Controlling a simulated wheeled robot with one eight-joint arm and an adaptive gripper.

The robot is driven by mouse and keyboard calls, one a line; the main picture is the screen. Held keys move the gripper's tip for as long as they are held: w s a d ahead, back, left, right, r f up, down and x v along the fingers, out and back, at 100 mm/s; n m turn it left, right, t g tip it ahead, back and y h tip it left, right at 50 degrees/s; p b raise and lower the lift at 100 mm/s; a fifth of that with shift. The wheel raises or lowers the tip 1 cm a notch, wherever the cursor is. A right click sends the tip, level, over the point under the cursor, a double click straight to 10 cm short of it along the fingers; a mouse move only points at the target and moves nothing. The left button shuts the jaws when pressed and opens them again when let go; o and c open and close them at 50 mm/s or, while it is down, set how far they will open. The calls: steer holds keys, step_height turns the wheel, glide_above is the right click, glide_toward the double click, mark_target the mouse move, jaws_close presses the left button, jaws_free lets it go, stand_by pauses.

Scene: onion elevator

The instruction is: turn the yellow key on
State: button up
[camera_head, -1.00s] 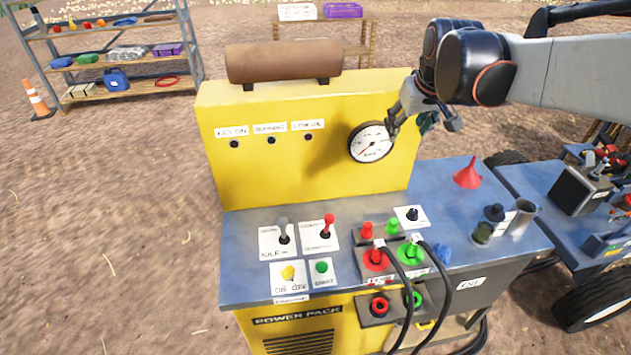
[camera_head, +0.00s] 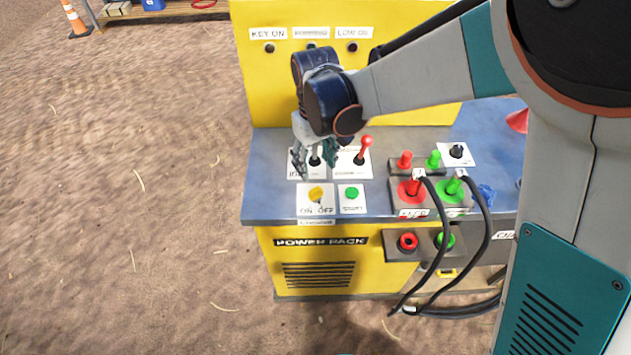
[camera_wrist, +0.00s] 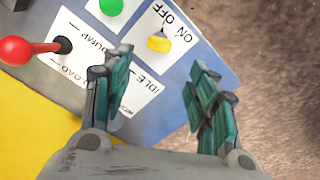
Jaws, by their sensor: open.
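The yellow key (camera_head: 316,194) stands on a white plate (camera_head: 304,209) marked ON and OFF, near the front left of the blue panel top. It also shows in the wrist view (camera_wrist: 159,41), upper middle, beyond the fingertips. My gripper (camera_head: 316,158) hangs just behind the key, over the idle lever's plate, pointing down. In the wrist view my gripper (camera_wrist: 162,75) is open and empty, with its two teal fingers apart and the key in line with the gap, not touched. The idle lever is partly hidden by my gripper in the head view.
A green start button (camera_head: 351,193) sits right of the key. A red-knobbed lever (camera_head: 365,142) stands close right of my gripper. Red and green plugs with black cables (camera_head: 486,225) are further right. The yellow back panel (camera_head: 262,90) rises behind. Open ground lies left.

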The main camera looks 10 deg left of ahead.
mark_target(316, 190)
step_height(316, 190, down, 12)
steer(key=b, duration=0.3)
steer(key=shift+r, duration=0.2)
steer(key=c, duration=1.1)
